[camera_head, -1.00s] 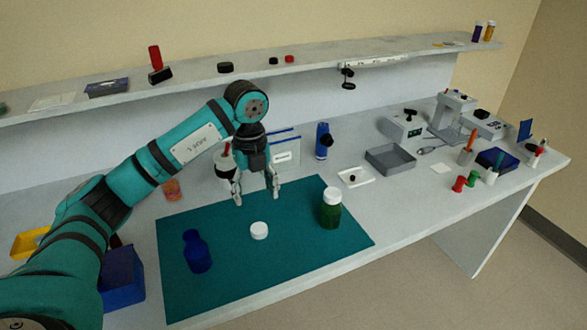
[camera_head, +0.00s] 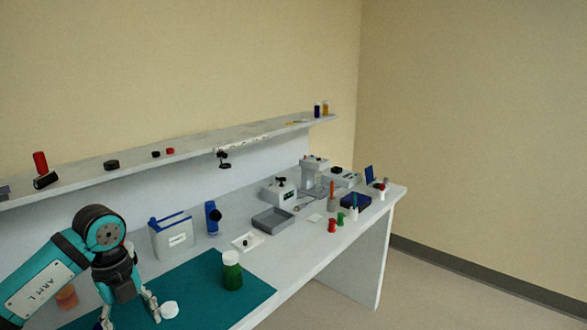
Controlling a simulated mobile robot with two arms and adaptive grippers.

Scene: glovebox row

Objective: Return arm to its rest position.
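My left arm (camera_head: 45,280), marked "ARM L", reaches in from the lower left. Its gripper (camera_head: 130,318) points down over the teal mat (camera_head: 205,292), with its fingers apart and nothing seen between them. The right fingertip is close beside a white cap (camera_head: 169,310) in the picture; I cannot tell whether they touch. A green bottle with a white lid (camera_head: 232,272) stands upright on the mat to the right. My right gripper is not in view.
A blue-and-white box (camera_head: 172,238), blue tool (camera_head: 213,217), white dish (camera_head: 247,242) and grey tray (camera_head: 273,219) stand behind the mat. An orange container (camera_head: 66,297) is behind my arm. A shelf (camera_head: 130,167) runs along the back.

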